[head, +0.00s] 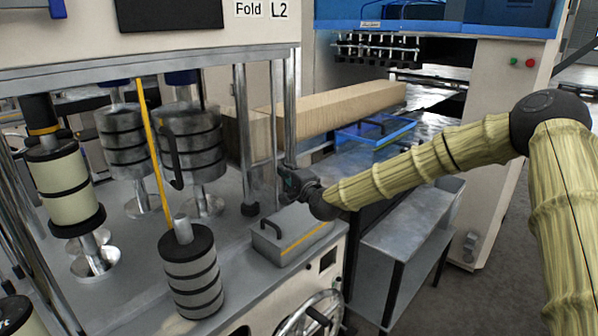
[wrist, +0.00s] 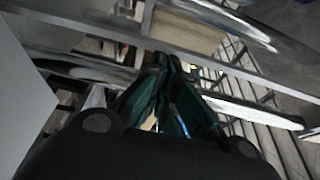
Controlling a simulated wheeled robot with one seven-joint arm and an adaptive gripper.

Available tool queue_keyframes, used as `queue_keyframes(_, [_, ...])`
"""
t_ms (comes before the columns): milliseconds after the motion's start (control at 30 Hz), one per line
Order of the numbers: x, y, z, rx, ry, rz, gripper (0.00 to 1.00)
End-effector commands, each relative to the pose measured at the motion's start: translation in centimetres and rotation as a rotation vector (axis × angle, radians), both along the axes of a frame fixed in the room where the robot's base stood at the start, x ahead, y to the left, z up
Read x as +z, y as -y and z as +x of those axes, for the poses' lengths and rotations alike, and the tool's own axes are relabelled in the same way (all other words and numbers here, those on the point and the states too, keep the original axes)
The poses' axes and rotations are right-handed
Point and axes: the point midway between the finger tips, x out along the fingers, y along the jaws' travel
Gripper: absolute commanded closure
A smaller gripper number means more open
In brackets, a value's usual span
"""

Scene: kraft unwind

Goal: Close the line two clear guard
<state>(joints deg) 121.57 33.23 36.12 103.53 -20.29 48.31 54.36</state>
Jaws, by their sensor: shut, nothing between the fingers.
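The line two machine carries a "Fold L2" label (head: 262,9) on its top beam. A yellow-edged clear guard (head: 152,135) is at its front, with a black bar handle (head: 172,160) beside the yellow strip. The panel is almost invisible, so I cannot tell exactly how far it stands open. My gripper (head: 287,182) is to the right of the handle, apart from it, by the machine's right front post. In the wrist view my gripper (wrist: 165,80) shows dark green fingers together with nothing held. The guard is not recognisable in the wrist view.
A grey box with a handle (head: 290,236) sits on the ledge below my gripper. A banded roller (head: 190,275) stands at the front. Metal posts (head: 242,130) rise near my gripper. A grey side table (head: 400,240) is at right, and kraft stock (head: 335,108) lies behind.

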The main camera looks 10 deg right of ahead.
Motion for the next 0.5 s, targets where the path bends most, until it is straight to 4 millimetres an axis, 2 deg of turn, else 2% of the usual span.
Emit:
queue_keyframes(33, [-0.5, -1.6, -1.1, 0.007, 0.0, -0.001, 1.0])
queue_keyframes(200, [-0.4, -5.7, -4.0, 0.007, 0.001, -0.001, 1.0])
queue_keyframes(500, [-0.2, -10.9, -7.8, 0.005, 0.002, -0.002, 1.0])
